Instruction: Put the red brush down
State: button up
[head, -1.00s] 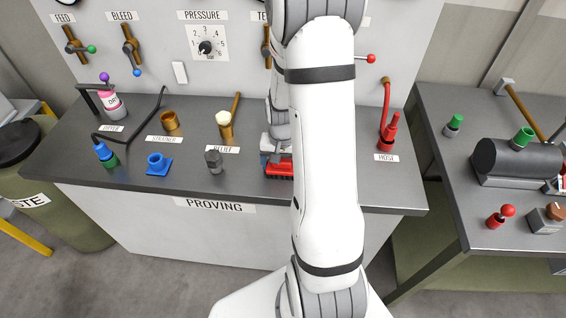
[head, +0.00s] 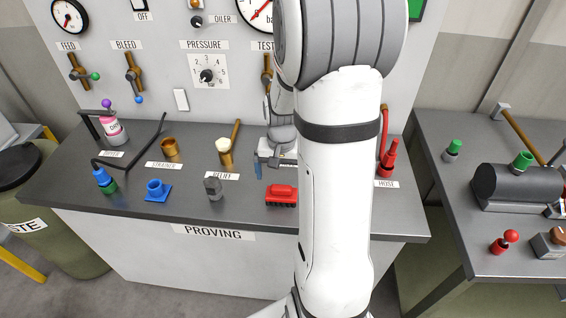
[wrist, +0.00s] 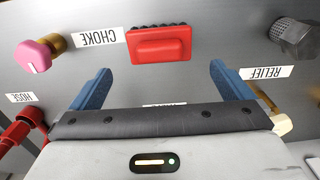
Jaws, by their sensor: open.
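The red brush (head: 282,196) rests on the dark top of the proving bench (head: 135,201), near its front edge, bristles down. In the wrist view the brush (wrist: 159,44) lies ahead of the blue fingers, apart from both. My gripper (wrist: 160,88) is open and empty. In the head view my gripper (head: 268,166) is above the bench, behind the brush, partly hidden by my arm.
Around the brush are a grey fitting (head: 213,188), a blue flanged part (head: 158,190) and a red hose fitting (head: 387,160). A pink knob (wrist: 40,53) shows in the wrist view. The bench top just left of the brush is clear.

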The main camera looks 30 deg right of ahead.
aim_at(281, 186)
notch_tip(281, 186, up, 4)
jog(key=shift+a+r, duration=0.1)
jog(key=shift+r, duration=0.15)
jog(key=s+a+r+n+t, duration=0.3)
jog(key=s+a+r+n, duration=0.3)
jog(key=s+a+r, duration=0.4)
jog(key=s+a, duration=0.2)
jog(key=s, duration=0.1)
jog(key=shift+s+r+n, duration=0.25)
jog(key=shift+r+n, duration=0.1)
jog(key=shift+n, duration=0.05)
jog(key=shift+w+f, duration=0.1)
dwell(0.4)
